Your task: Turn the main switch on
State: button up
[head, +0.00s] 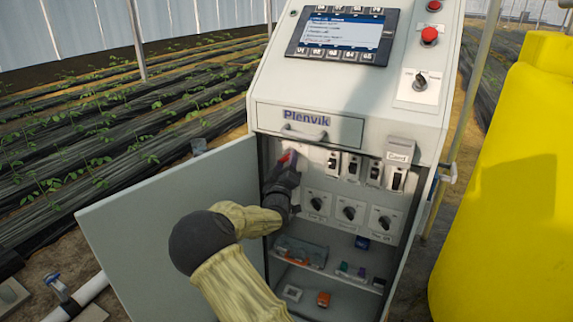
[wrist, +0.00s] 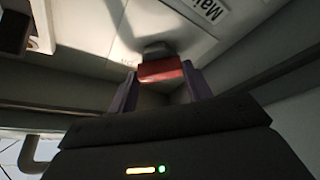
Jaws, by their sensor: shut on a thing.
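The main switch has a red handle (wrist: 161,71) on a grey mount, under a white label that reads "Mai" in the wrist view. In the head view its red part (head: 290,157) shows at the upper left inside the open cabinet (head: 310,250). My gripper (head: 280,166) reaches in through the doorway. In the wrist view its two fingers stand on either side of the red handle, shut on it. In the head view the gripper hides much of the switch. I cannot read the on or off position.
The cabinet door (head: 170,232) stands open at the left. Small breakers (head: 353,166) and three rotary knobs (head: 348,212) sit right of my gripper. Shelves below hold small parts (head: 301,252). A yellow tank (head: 510,190) stands at the right.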

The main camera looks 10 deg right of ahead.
jog(key=o, duration=1)
jog(key=shift+f, duration=0.1)
jog(key=shift+c, duration=0.2)
jog(key=v, duration=1.7)
jog(key=shift+s, duration=0.25)
